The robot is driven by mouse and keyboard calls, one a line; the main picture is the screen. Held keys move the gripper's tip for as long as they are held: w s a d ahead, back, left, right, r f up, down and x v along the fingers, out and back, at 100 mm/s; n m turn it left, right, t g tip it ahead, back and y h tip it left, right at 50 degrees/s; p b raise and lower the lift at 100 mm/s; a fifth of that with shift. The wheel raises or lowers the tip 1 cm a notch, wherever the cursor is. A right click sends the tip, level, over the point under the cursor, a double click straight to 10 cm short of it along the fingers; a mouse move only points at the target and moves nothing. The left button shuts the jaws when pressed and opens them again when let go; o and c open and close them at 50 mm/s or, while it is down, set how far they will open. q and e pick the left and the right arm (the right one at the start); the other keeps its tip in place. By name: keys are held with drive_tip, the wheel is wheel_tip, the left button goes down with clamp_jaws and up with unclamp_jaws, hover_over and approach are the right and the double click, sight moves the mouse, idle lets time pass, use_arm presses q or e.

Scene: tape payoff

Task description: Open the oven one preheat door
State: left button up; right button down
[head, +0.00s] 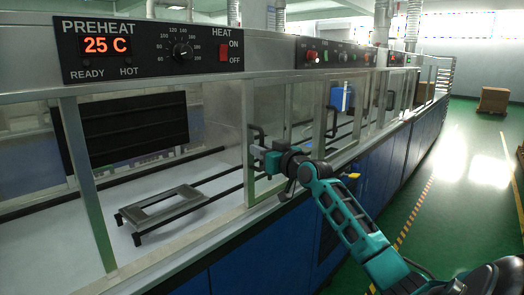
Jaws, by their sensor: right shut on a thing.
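The oven line has a preheat panel (150,50) at the upper left, its display reading 25 C. Below it is a wide bay between metal uprights, with its interior visible; I cannot tell whether clear glass covers it. My right gripper (258,154) is at the metal door upright (249,185) on the right side of this bay. It is shut on what appears to be the dark door handle (257,131), mostly hidden by the jaws. My left gripper is not in view.
More oven panels and glazed bays run to the right over blue cabinets (250,255). The green aisle floor (465,190) is open, with a box (493,100) far back.

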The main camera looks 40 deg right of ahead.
drive_tip(key=shift+d+r, duration=0.15)
drive_tip(key=shift+d, duration=0.05)
drive_tip(key=c, duration=1.5)
unclamp_jaws()
drive_tip(key=shift+o, duration=1.4)
drive_tip(key=shift+d, duration=0.15)
drive_tip(key=s+a, duration=0.1)
drive_tip(key=s, duration=1.1)
drive_tip(key=shift+s+a+b, duration=0.3)
drive_tip(key=shift+s+a, duration=0.05)
drive_tip(key=shift+s, duration=0.05)
